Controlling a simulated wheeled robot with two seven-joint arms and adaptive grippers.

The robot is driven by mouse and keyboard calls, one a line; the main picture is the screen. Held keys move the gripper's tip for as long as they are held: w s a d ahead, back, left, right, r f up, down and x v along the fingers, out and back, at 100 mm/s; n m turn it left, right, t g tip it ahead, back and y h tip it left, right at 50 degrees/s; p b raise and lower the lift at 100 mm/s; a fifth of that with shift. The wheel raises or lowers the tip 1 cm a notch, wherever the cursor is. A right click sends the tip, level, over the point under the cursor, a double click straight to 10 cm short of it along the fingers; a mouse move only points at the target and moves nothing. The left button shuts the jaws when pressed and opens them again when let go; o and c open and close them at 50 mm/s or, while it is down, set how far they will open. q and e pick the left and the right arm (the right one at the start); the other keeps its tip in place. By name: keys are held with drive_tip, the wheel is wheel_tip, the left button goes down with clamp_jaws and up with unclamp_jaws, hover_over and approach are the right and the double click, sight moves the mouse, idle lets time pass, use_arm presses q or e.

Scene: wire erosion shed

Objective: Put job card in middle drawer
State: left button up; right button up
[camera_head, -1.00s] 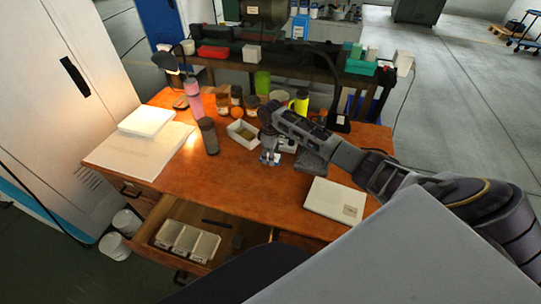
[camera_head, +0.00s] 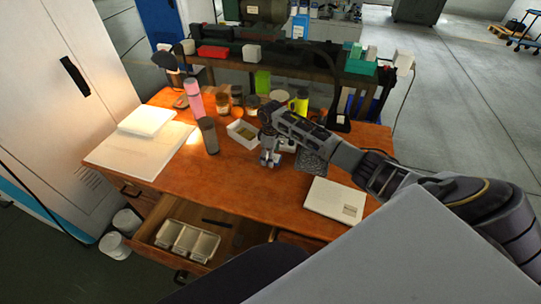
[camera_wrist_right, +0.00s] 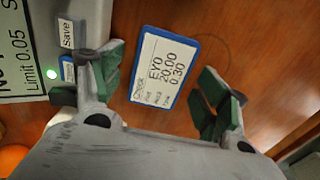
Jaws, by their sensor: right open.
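The job card (camera_wrist_right: 164,68) is a white printed card with a blue border, lying on the wooden desk in the right wrist view. My right gripper (camera_wrist_right: 160,85) is open, with its green-padded fingers on either side of the card and apart from it. In the head view my right gripper (camera_head: 270,160) points down at the desk and mostly hides the card. An open drawer (camera_head: 226,240) at the desk's front holds pale boxes at its left, with bare room at its right. My left gripper is not in view.
A display device (camera_wrist_right: 25,55) with a green light stands close by the fingers. A small white tray (camera_head: 242,134), a dark cylinder (camera_head: 208,136) and several jars stand behind and left. A white booklet (camera_head: 335,200) lies right. Papers (camera_head: 140,150) lie left.

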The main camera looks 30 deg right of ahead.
drive_tip(key=shift+r, duration=0.15)
wheel_tip(320, 180, up, 12)
idle(0.7)
drive_tip(key=shift+o, duration=0.2)
